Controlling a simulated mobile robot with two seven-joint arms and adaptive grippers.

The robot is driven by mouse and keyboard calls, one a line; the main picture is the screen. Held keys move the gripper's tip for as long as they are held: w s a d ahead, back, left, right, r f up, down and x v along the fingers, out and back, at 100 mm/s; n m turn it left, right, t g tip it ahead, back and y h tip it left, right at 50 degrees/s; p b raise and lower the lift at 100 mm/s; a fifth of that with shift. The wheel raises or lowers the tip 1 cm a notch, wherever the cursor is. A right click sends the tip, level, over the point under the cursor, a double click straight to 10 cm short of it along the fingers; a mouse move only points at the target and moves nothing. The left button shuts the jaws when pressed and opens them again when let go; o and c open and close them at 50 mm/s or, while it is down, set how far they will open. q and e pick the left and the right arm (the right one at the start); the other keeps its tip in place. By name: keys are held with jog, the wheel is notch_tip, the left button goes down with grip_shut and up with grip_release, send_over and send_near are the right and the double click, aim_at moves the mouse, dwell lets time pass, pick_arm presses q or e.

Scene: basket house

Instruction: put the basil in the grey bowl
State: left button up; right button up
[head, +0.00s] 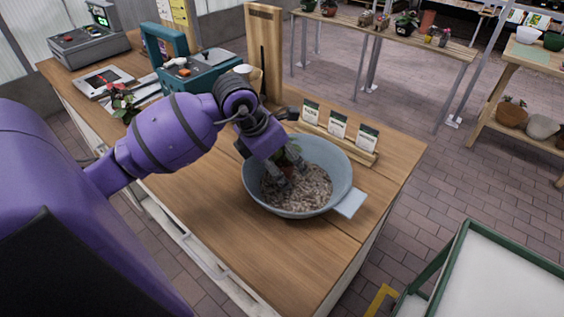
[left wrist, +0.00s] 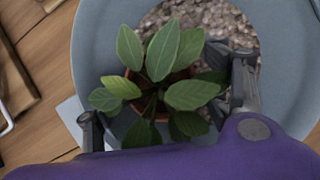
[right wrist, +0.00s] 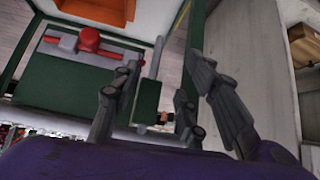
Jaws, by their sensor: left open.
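The basil, a leafy green plant in a terracotta pot, is in the grey bowl (head: 258,197), over its brown pebbly filling. In the left wrist view the basil (left wrist: 160,75) shows from above, and its leaves hide most of the pot. In the head view my left gripper (head: 286,172) points down into the bowl and hides most of the plant. Its fingers (left wrist: 168,105) are apart, one on each side of the basil. My right gripper (right wrist: 163,85) shows only in the right wrist view; its fingers are apart with nothing seen held between them.
A wooden rack of seed packets (head: 338,133) stands right behind the bowl. A wooden post (head: 264,50), a teal box (head: 200,72) and another small plant (head: 124,104) are farther left on the table. A green-framed cart (head: 490,275) is at lower right. The table's front right is clear.

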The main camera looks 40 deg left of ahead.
pick_arm(q)
jog(key=v, duration=1.2)
jog(key=shift+r, duration=0.15)
